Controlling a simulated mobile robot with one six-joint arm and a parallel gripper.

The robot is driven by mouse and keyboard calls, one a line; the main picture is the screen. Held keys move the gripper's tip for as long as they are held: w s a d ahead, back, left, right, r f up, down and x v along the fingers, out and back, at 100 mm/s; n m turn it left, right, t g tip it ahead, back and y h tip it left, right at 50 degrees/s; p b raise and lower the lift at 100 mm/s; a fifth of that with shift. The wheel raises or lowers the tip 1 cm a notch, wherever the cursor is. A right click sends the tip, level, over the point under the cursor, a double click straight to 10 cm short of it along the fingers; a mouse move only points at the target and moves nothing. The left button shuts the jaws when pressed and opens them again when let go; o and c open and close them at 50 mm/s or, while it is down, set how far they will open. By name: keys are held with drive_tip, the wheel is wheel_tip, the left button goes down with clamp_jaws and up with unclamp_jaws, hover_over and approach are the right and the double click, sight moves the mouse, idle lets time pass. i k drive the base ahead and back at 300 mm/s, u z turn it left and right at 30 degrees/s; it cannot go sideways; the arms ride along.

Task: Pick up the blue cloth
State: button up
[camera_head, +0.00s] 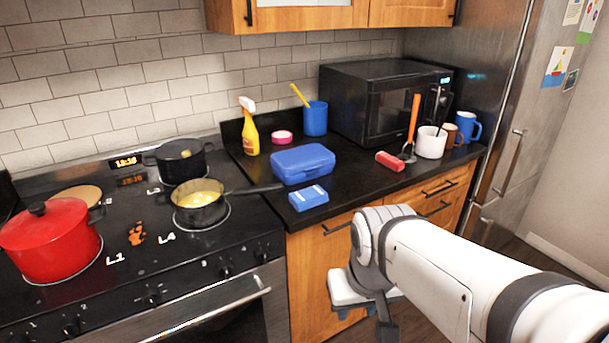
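The blue cloth appears to be the small folded blue piece (308,198) with pale marks on top. It lies flat near the front edge of the black counter, just right of the stove. My gripper (366,312) is at the lower middle of the picture, in front of the wooden cabinets and below the counter top. It is to the right of the cloth and apart from it. My wrist and white arm cover part of the gripper, and whether its fingers are open or shut does not show clearly.
A blue lunch box (303,163) stands right behind the cloth. A pan (200,206) on the stove points its handle toward the box. A spray bottle (250,132), blue cup (315,119), red block (389,161) and white mug (431,143) stand around. Counter right of the cloth is clear.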

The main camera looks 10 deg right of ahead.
sight(306, 198)
drive_tip(key=u, duration=0.05)
drive_tip(key=i, duration=1)
drive_tip(key=z, duration=0.1)
